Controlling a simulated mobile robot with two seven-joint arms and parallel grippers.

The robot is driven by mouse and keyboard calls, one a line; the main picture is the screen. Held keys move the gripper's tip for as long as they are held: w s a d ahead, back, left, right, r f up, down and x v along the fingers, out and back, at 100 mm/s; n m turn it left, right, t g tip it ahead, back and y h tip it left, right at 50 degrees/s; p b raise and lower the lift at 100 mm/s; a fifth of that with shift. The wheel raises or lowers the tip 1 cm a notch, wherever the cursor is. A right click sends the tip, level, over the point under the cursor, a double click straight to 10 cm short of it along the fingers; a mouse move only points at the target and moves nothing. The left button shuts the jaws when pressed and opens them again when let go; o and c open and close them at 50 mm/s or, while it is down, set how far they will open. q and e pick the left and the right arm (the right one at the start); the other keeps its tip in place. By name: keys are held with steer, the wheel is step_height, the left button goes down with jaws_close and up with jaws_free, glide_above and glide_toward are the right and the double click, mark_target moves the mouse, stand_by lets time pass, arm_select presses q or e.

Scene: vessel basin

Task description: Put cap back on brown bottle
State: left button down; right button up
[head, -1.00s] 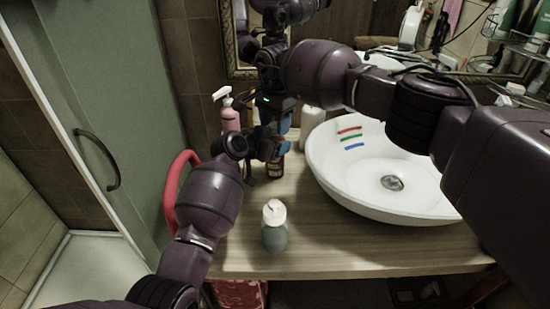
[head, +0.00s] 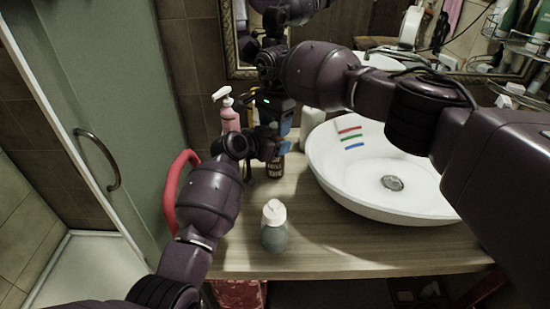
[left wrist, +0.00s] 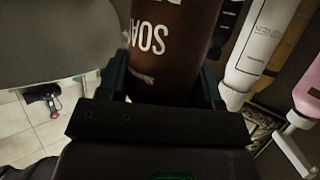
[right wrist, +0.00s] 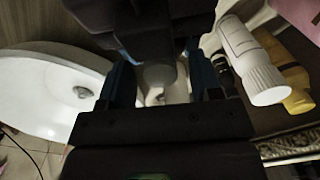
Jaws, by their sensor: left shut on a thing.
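The brown bottle (head: 274,168) with white lettering stands near the back of the wooden counter. In the left wrist view the brown bottle (left wrist: 172,45) is between the fingers of my left gripper (left wrist: 165,85), which is shut on it. In the head view my left gripper (head: 276,147) is at the bottle's upper part, and its top is hidden. My right gripper (head: 279,125) is just above the left one. In the right wrist view its fingers (right wrist: 162,82) stand apart with a pale, greyish round shape between them. I cannot tell whether it is a held cap.
A pink pump bottle (head: 229,118) and a white bottle (head: 311,122) stand near the grippers. A white basin (head: 335,190) fills the right side. A red hoop (head: 172,190) is at the left edge.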

steer(key=shift+r, duration=2.3)
steer(key=o, duration=0.6)
steer(key=shift+c, duration=0.2)
step_height(320, 180, up, 12)
